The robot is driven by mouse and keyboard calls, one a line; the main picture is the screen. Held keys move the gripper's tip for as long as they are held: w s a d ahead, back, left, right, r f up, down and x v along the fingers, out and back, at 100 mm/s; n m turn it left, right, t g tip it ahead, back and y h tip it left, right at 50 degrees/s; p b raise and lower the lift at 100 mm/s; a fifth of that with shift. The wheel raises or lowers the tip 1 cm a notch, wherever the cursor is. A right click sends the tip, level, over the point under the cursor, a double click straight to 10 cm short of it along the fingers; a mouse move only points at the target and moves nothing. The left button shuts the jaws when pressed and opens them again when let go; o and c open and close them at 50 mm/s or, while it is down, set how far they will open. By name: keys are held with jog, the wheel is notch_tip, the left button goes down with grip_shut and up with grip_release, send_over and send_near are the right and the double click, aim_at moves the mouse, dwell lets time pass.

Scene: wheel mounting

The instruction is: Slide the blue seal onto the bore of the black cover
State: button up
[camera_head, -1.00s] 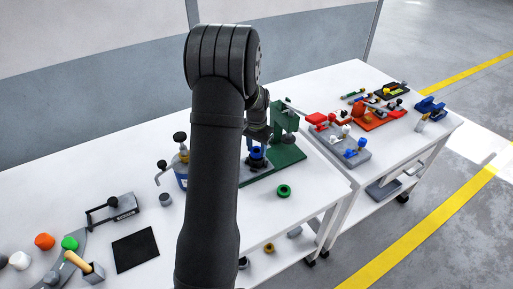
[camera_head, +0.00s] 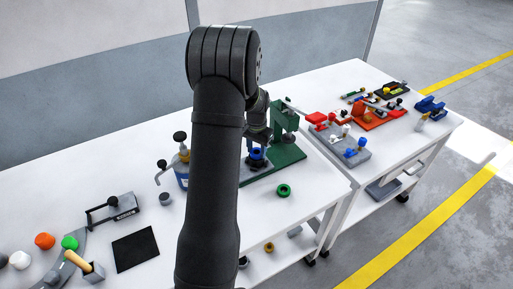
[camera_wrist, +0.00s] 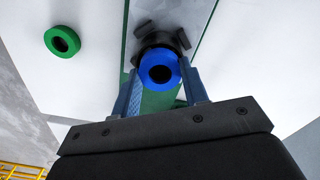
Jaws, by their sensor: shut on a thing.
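The blue seal (camera_wrist: 160,54) is a thick ring with a dark hole, held between the fingertips of my gripper (camera_wrist: 160,85) in the wrist view. It also shows in the head view (camera_head: 257,153), partly behind my arm. My gripper is shut on the seal. The black cover (camera_wrist: 160,32) shows just behind the seal, with dark lugs around it. The seal overlaps the cover in the wrist view and hides most of it, including the bore. I cannot tell whether they touch.
A green press-like fixture (camera_head: 285,118) stands beside the seal on a green base (camera_head: 287,157). A green ring (camera_head: 284,190) lies loose on the white table nearby. A bottle-like device with black knobs (camera_head: 181,160) stands left of my arm. The front left holds coloured knobs and a black mat (camera_head: 135,250).

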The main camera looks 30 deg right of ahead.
jog(key=shift+f, duration=0.3)
dwell(0.5)
jog(key=o, duration=1.2)
jog(key=shift+f, duration=0.1)
notch_tip(320, 180, up, 18)
jog(key=shift+f, duration=0.2)
notch_tip(320, 180, down, 18)
jog(key=shift+r, duration=0.25)
